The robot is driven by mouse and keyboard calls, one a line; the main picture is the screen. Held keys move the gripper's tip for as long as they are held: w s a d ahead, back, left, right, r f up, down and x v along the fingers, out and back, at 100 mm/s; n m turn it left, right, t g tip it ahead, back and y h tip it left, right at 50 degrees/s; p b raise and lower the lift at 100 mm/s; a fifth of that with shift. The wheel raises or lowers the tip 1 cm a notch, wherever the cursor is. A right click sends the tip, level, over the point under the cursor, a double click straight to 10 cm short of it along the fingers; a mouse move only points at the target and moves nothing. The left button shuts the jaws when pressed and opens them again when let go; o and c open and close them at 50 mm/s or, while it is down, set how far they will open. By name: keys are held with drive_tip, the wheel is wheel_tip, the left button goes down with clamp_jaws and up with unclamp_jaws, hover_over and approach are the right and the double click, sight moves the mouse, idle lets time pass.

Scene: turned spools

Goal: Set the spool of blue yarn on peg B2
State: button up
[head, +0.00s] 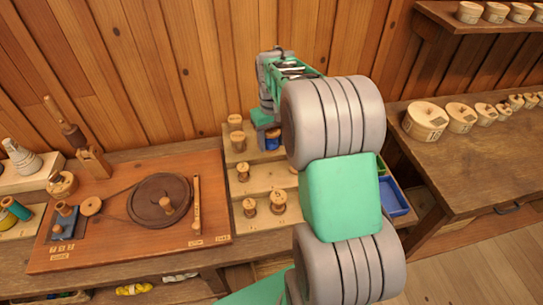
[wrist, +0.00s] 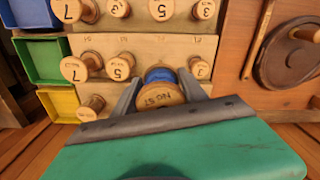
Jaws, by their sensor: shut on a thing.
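The spool of blue yarn (wrist: 160,76) has pale wooden ends and blue winding. My gripper (wrist: 158,92) is shut on it, one finger on each side, in the wrist view. In the head view the blue spool (head: 272,142) shows below my gripper (head: 267,126), at the upper part of the stepped peg rack (head: 262,180). The rack also shows in the wrist view (wrist: 150,49). I cannot tell whether the spool is on a peg or just above one. The label of peg B2 is too small to read.
Several wooden spools stand on the rack close by, including one (head: 238,141) just left of the blue spool. A board with a dark wheel (head: 160,200) lies to the left. Blue (head: 393,197) and green trays are at the rack's right. My arm hides part of the rack.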

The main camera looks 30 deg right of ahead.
approach(271, 175)
wheel_tip(271, 175, up, 3)
drive_tip(key=s, duration=0.3)
drive_tip(key=w+f, duration=0.3)
drive_tip(key=shift+d, duration=0.1)
drive_tip(key=shift+f+b, duration=1.9)
drive_tip(key=shift+f, duration=0.8)
drive_tip(key=shift+f+b, duration=0.5)
drive_tip(key=shift+f, duration=0.15)
drive_tip(key=o, duration=1.1)
drive_tip(key=shift+r, duration=0.2)
drive_tip(key=shift+r+p, duration=3.4)
drive_tip(key=shift+r, duration=2)
